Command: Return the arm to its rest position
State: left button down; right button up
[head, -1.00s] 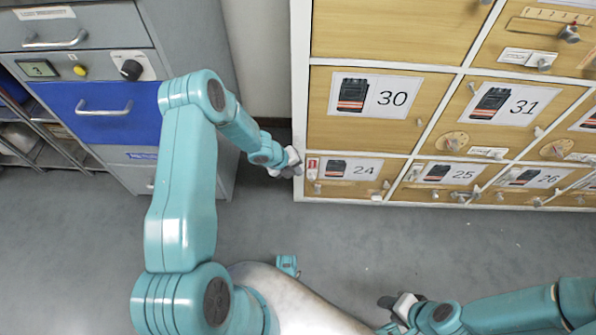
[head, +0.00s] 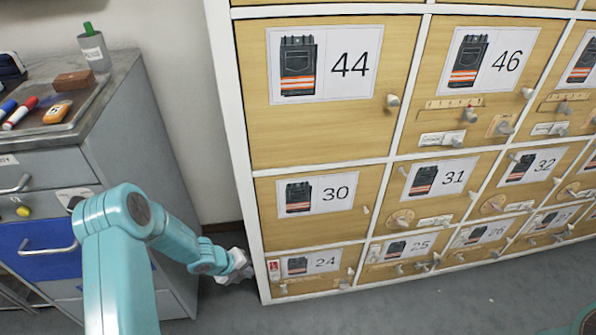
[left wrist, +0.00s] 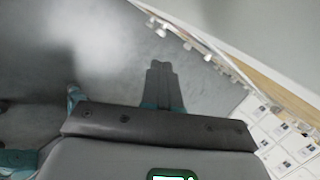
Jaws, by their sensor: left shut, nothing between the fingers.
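My left arm (head: 120,240) comes in from the lower left in the head view, bent at the elbow. Its gripper (head: 240,268) is shut and empty, low beside the left edge of the locker wall near door 24 (head: 310,264). I cannot tell if it touches the locker frame. In the left wrist view the shut gripper (left wrist: 162,80) shows dark above the grey floor, with nothing held. My right gripper is not in view; only a bit of teal shows at the lower right corner of the head view.
The wooden locker wall (head: 319,128) with numbered doors and knobs fills the right. A grey cabinet (head: 143,120) with a blue drawer (head: 35,250) stands at left, with markers and a pen cup (head: 94,52) on top. Grey floor (head: 420,308) is free in front of the lockers.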

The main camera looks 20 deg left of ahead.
pick_arm(q)
jog(key=s+d+n+g+h, duration=0.15)
jog(key=s+d+n, duration=0.35)
jog(key=d+n, duration=0.7)
jog(key=s+d+r+n+g, duration=0.1)
jog(key=s+d+n+g, duration=0.2)
jog(key=s+d+n, duration=0.85)
notch_tip(320, 180, up, 24)
jog(key=s+a+n+p, duration=0.1)
jog(key=a+n+p, duration=0.1)
jog(key=p, duration=2.1)
jog(key=shift+s+a+f+n+y+p, duration=0.2)
jog(key=shift+s+a+n+y+p, duration=0.15)
jog(key=shift+n, duration=0.3)
jog(key=shift+d, duration=0.1)
